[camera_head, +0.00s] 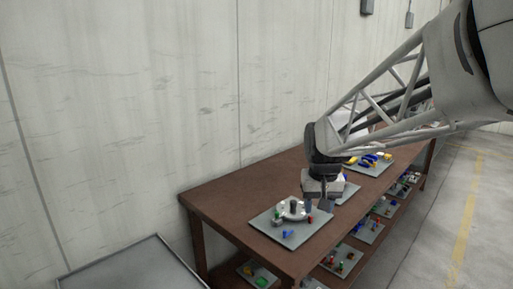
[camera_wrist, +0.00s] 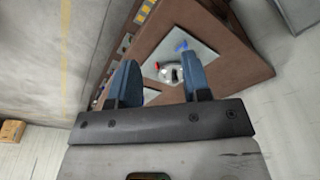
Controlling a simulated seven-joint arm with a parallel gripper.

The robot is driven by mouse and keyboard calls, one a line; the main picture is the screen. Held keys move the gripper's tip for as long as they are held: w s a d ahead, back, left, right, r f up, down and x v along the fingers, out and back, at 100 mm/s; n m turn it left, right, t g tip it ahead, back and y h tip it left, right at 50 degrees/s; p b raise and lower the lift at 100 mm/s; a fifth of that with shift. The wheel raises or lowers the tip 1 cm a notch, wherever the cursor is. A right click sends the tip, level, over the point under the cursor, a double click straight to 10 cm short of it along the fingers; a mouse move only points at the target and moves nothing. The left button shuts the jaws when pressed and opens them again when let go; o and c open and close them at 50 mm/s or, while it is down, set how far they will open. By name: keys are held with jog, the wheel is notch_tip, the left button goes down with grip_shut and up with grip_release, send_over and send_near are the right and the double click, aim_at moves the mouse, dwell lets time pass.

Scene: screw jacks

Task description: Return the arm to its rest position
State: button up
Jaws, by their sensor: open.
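My gripper (camera_head: 318,205) hangs over the brown table, just behind and to the right of a grey plate (camera_head: 262,222) near the table's left end. In the wrist view my gripper (camera_wrist: 158,82) shows two blue fingers set wide apart with nothing between them held. The plate carries a whitish ring-shaped part (camera_head: 291,211) and small red, blue and green pieces. In the wrist view the ring part (camera_wrist: 168,74) appears beyond the fingers. Part of the plate is hidden behind a finger.
The brown table (camera_head: 215,203) stands against a pale wall. More plates with coloured pieces (camera_head: 370,160) lie farther along it and on a lower shelf (camera_head: 368,232). A grey tray-like surface (camera_head: 130,270) is at the lower left. The floor on the right (camera_head: 450,220) is clear.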

jog(key=s+d+f, duration=0.1)
jog(key=s, duration=1.2)
jog(key=s+d+f+t, duration=0.1)
jog(key=s+f, duration=0.1)
jog(key=s, duration=1.1)
jog(key=shift+s+d, duration=0.2)
jog(key=shift+d, duration=0.15)
jog(key=shift+w+r, duration=0.1)
jog(key=shift+w, duration=0.05)
jog(key=shift+c, duration=0.2)
dwell(1.0)
